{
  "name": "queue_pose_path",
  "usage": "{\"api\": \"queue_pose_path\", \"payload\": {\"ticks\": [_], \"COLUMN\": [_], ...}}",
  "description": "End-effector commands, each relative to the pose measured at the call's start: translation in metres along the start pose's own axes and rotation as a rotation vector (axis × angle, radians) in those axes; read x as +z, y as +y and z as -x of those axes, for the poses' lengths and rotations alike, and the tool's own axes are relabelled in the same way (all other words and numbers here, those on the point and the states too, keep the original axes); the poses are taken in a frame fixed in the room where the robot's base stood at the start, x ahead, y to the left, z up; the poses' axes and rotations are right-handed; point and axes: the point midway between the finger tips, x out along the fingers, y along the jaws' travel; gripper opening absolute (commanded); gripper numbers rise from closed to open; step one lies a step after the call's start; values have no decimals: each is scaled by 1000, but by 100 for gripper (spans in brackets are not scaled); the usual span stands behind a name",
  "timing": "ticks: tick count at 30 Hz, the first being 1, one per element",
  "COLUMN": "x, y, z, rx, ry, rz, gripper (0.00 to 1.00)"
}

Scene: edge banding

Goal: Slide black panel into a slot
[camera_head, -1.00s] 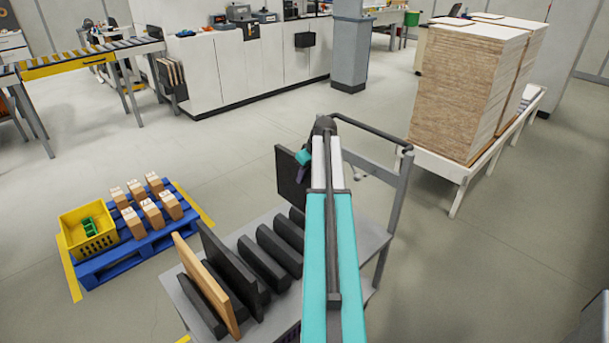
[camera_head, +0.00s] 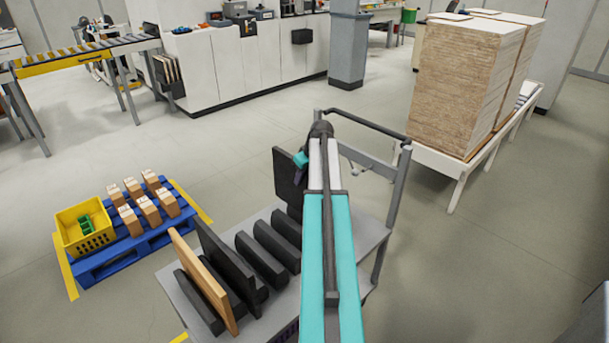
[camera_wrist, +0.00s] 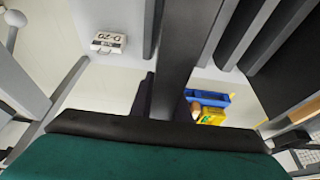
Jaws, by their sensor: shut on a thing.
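My gripper (camera_head: 302,160), a teal-tipped hand at the far end of my arm, is shut on a black panel (camera_head: 286,178). The panel stands upright near the back of the grey cart, its lower end close to the black slot dividers (camera_head: 262,252). I cannot tell whether it is in a slot; my arm hides part of that area. In the wrist view the panel (camera_wrist: 186,50) appears nearly edge-on above my teal gripper body, with dark dividers (camera_wrist: 240,35) at the right. A wooden panel (camera_head: 203,280) and another black panel (camera_head: 225,262) stand at the cart's left.
The grey cart (camera_head: 170,282) has a tall handle frame (camera_head: 397,200) close to the right of my arm. A blue pallet (camera_head: 100,272) with boxes and a yellow crate (camera_head: 72,236) lies at left. Stacked boards (camera_head: 460,95) stand on a white trolley at right. Floor between is clear.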

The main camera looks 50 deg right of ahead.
Motion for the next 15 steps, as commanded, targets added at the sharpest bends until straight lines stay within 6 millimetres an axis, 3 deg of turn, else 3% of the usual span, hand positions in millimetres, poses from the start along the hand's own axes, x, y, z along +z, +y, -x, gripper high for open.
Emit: {"api": "queue_pose_path", "payload": {"ticks": [15], "x": [10], "y": [0], "z": [-26], "rx": [1], "ry": [3], "rz": [0], "gripper": [0]}}
